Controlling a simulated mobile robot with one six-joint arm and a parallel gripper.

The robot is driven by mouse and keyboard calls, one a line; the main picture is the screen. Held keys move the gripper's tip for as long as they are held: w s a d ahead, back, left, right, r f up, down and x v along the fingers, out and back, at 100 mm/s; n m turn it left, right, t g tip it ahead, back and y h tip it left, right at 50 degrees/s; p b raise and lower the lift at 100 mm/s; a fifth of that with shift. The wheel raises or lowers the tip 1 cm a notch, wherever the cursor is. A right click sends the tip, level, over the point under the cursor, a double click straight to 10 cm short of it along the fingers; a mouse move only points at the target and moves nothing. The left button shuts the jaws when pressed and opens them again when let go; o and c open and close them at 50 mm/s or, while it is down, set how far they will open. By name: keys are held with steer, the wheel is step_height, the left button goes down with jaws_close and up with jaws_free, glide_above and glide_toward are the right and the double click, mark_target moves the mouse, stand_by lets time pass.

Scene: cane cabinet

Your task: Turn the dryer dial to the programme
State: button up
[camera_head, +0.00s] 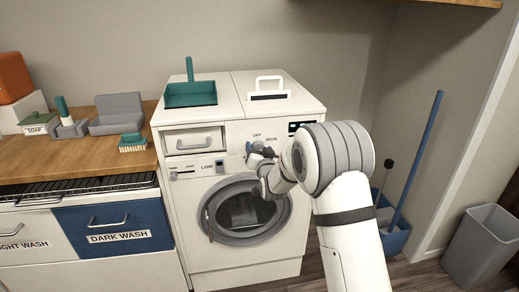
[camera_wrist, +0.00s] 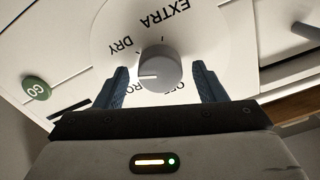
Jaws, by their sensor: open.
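The dryer dial is a grey round knob (camera_wrist: 160,68) on a white disc marked EXTRA DRY, IRON and OFF, partly cut off or hidden. A pale pointer line on its face points to the left in the wrist view. My gripper (camera_head: 257,152) is open, with one blue finger on each side of the knob; I cannot tell whether they touch it. In the head view the gripper hides most of the knob, below the OFF and IRON labels. The white dryer (camera_head: 229,258) stands against the wall, its round door (camera_head: 246,235) shut.
A green GO button (camera_wrist: 36,88) is left of the dial in the wrist view. A teal dustpan (camera_head: 191,97) and a white-handled item (camera_head: 268,88) lie on the machine.

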steer(key=shift+w, duration=0.2)
steer(key=c, duration=1)
steer(key=shift+f+b, duration=0.15)
steer(key=shift+b, duration=0.3)
steer(key=m+b, duration=2)
steer(key=b, duration=0.2)
steer(key=shift+f, duration=0.2)
steer(key=shift+b, duration=0.3)
